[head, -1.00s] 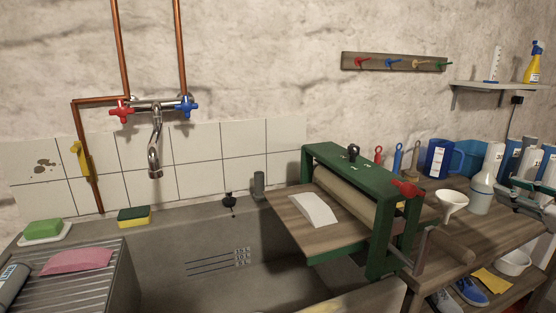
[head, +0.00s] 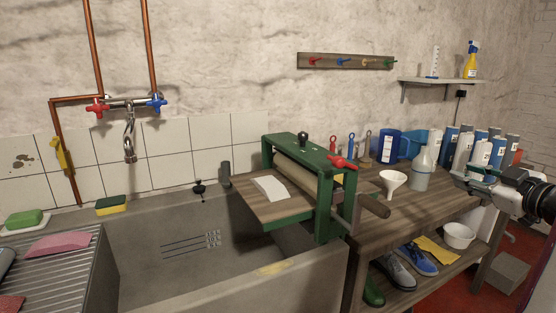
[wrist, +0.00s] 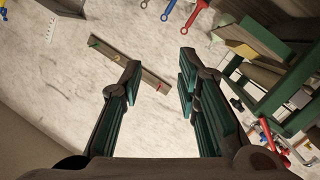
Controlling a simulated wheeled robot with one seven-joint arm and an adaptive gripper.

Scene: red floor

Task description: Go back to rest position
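My gripper (head: 470,180) shows at the right edge of the head view, in front of the bottles above the wooden bench (head: 425,203). In the wrist view my gripper (wrist: 159,66) has its two green-padded fingers apart with nothing between them. Beyond the fingers, the wrist view shows the pale wall and the hook rail (wrist: 120,58), tilted. The green mangle (head: 325,193) stands at the sink's right, with a white cloth (head: 270,188) on its board. My gripper is apart from both.
The stone sink (head: 150,250) lies at left below the tap (head: 130,140). A white funnel (head: 393,182) and spray bottle (head: 422,168) stand on the bench. Shoes (head: 398,272) and a white bowl (head: 458,235) are on the lower shelf. Red floor (head: 420,300) shows at lower right.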

